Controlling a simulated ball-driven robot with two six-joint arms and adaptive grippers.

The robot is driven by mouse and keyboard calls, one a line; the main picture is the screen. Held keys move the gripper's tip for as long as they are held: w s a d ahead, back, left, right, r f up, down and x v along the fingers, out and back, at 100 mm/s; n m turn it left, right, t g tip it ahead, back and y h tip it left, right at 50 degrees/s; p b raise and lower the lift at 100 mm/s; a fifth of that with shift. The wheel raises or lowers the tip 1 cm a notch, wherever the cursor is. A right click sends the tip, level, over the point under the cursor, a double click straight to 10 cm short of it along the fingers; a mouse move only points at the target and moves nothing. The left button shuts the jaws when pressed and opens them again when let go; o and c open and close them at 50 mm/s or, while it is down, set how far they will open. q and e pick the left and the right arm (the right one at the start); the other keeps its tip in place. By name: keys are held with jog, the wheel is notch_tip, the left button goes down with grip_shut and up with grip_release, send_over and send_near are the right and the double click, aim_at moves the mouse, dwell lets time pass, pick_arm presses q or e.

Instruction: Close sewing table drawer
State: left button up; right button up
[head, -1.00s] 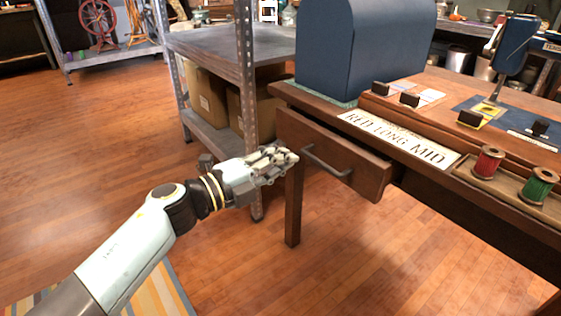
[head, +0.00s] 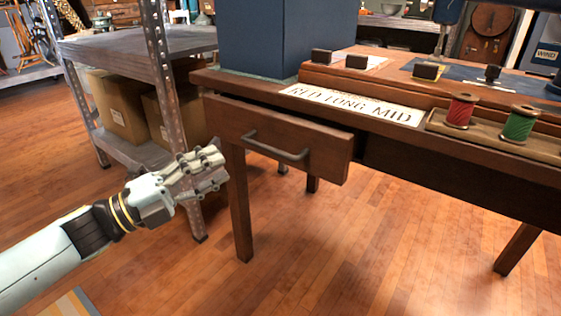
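The sewing table (head: 480,165) is dark wood and fills the right side of the head view. Its drawer (head: 275,155) is at the table's left end and stands partly out, with its front standing proud of the table edge and a dark gap behind its top right. A dark bar handle (head: 275,148) crosses the drawer front. My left gripper (head: 222,168) is just left of the drawer front, near its lower left corner, with its fingers pointing right. It holds nothing that I can see; the finger gap is unclear, and so is contact with the drawer. My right gripper is not in view.
A metal shelf (head: 140,45) with cardboard boxes (head: 120,105) stands left of the table. On the table are a blue case (head: 265,40), a lettered sign (head: 352,104), and a red spool (head: 460,110) and green spool (head: 519,124) in a tray. The floor in front is clear.

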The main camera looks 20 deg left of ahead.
aim_at(265, 145)
pick_arm(q)
jog(key=x, duration=0.3)
jog(key=b+x, duration=0.1)
jog(key=x, duration=0.6)
jog(key=shift+w+d+f, duration=0.15)
jog(key=shift+d+f, duration=0.1)
jog(key=shift+f, duration=0.05)
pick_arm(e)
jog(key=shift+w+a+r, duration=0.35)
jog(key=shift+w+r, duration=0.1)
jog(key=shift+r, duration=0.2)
pick_arm(q)
jog(key=shift+c, duration=0.2)
grip_shut()
